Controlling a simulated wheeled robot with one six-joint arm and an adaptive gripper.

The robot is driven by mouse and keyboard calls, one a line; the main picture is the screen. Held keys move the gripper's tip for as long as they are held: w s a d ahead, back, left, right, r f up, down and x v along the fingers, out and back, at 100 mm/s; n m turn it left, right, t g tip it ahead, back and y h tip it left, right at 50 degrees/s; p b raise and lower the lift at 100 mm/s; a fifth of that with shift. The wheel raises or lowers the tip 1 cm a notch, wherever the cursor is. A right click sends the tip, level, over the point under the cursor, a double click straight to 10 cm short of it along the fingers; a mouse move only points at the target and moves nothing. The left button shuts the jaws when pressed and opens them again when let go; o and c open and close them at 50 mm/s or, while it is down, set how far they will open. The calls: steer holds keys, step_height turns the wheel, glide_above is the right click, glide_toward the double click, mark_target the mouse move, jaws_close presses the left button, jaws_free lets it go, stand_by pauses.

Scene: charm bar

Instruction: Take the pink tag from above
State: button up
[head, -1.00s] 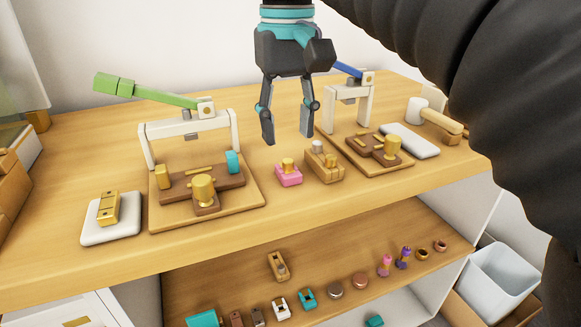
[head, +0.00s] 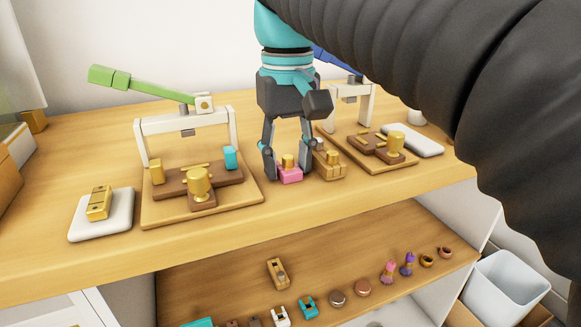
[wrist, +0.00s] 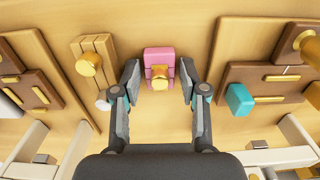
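The pink tag (head: 289,175) is a small pink block with a gold knob on top, standing on the wooden table top. In the wrist view the pink tag (wrist: 152,55) lies between the tips of my two fingers, with a gap on each side. My gripper (head: 288,173) points down from above and is open around the tag. In the wrist view my gripper (wrist: 160,72) has a finger to the left and one to the right of the tag. The right finger hides part of the space beside the tag in the head view.
A wooden block with a gold knob (head: 330,170) stands close to the right of the tag. A press with a green lever (head: 140,84) is on the left, and a press with a blue lever (head: 338,62) behind right. The table front is clear.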

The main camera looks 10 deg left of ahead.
steer(key=c, duration=0.5)
steer(key=shift+r+p, duration=1.2)
steer(key=shift+p, duration=0.1)
steer(key=shift+r+p, duration=0.4)
steer(key=shift+r, duration=1.4)
